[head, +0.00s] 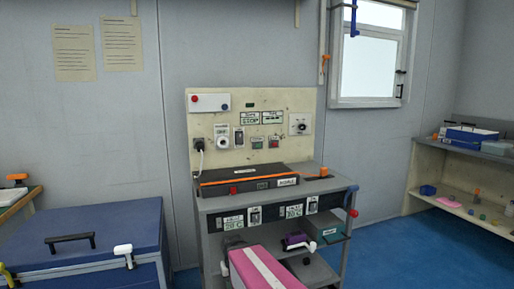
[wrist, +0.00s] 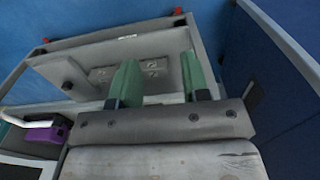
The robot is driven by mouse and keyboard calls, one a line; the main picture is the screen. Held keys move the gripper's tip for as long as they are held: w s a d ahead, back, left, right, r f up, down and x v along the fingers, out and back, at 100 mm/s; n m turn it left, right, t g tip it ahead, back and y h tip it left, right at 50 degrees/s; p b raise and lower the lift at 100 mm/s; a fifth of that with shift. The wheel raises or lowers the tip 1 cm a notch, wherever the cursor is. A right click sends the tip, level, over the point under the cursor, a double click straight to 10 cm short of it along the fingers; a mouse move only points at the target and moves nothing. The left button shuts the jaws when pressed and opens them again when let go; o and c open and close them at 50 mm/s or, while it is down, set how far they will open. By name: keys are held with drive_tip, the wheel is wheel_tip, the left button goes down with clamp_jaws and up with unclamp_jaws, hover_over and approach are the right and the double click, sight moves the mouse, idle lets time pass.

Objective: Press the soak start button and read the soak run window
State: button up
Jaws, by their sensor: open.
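In the head view an upright cream panel (head: 221,157) stands at the back of a grey bench.
A black unit (head: 220,181) with an orange top edge lies on the bench (head: 203,203) before the panel. Two temperature displays (head: 232,222) (head: 293,211) are on the bench front. A purple item (head: 298,240) is below. A blue chest (head: 95,222) stands left; floor right is clear.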

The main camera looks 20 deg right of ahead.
clamp_jaws()
idle(1.6)
